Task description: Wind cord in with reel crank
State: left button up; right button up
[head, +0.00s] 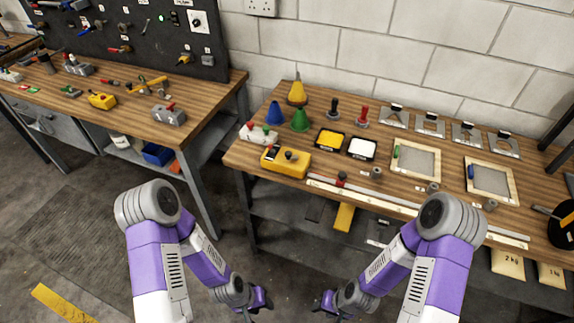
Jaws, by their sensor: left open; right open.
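A yellow box-shaped tool (285,161) with dark parts on top lies at the front left of the right-hand bench. My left gripper (260,303) and my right gripper (323,304) are both open and empty. They hang low in front of the bench, below its top and well apart from the yellow tool.
A long pale rail (400,205) with a red-and-black piece runs along the bench's front edge. Framed screens (415,158) lie right. Another tool-covered bench (130,125) stands left.

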aim_at(288, 153)
jog(key=k, duration=0.2)
jog(key=u, duration=1.6)
jog(key=i, duration=1)
jog(key=z, duration=1.1)
